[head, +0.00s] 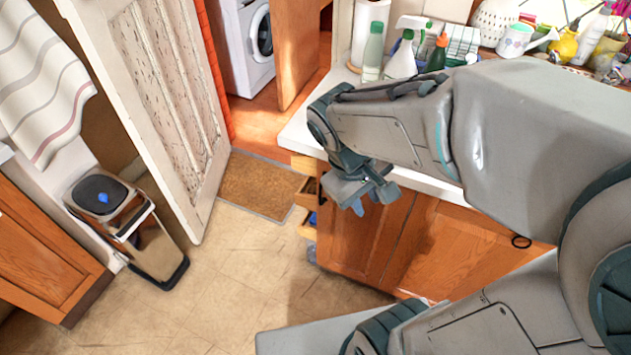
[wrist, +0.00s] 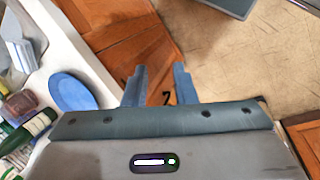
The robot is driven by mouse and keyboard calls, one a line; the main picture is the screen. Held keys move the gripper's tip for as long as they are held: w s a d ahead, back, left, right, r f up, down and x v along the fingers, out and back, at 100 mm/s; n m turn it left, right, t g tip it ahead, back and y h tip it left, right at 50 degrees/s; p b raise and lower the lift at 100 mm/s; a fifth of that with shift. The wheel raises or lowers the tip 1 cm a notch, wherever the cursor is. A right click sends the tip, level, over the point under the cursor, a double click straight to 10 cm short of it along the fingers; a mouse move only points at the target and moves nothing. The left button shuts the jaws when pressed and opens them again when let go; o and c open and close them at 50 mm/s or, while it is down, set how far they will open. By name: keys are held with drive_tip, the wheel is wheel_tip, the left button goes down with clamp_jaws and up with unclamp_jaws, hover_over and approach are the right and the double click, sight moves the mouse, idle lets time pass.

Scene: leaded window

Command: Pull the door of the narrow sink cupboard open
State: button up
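The sink cupboard's orange-brown wooden doors stand under the white counter. The narrow door (head: 352,240) is at the left end in the head view and looks shut. My gripper (head: 372,200) is in front of the upper part of the doors, pointing down. In the wrist view its two blue-grey fingers (wrist: 160,88) are apart with nothing held between them. A small dark handle (wrist: 168,97) on the wood shows between the fingers, partly hidden by my gripper's body. I cannot tell whether the fingers touch it.
Bottles (head: 400,58) and pots crowd the white counter (head: 300,135) above. Partly open drawers (head: 308,195) are at the cupboard's left end. A black ring handle (head: 521,241) hangs farther right. A bin (head: 150,245) stands at left; the tiled floor (head: 235,265) between is clear.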

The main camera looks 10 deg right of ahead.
drive_tip(key=w+a+f+n+t+h+b, duration=0.1)
drive_tip(key=w+f+n+h+b, duration=0.35)
drive_tip(key=f, duration=0.45)
drive_tip(key=w+a+f+n+t+h+b, duration=0.1)
drive_tip(key=w+f+n+h+b, duration=0.4)
drive_tip(key=f, duration=0.4)
drive_tip(key=w+a+f+n+t+b, duration=0.7)
drive_tip(key=a+f+n+t+b, duration=0.25)
drive_tip(key=f+n, duration=0.25)
hover_over(320, 205)
drive_tip(key=shift+w+f, duration=0.1)
drive_tip(key=shift+w, duration=0.2)
clamp_jaws()
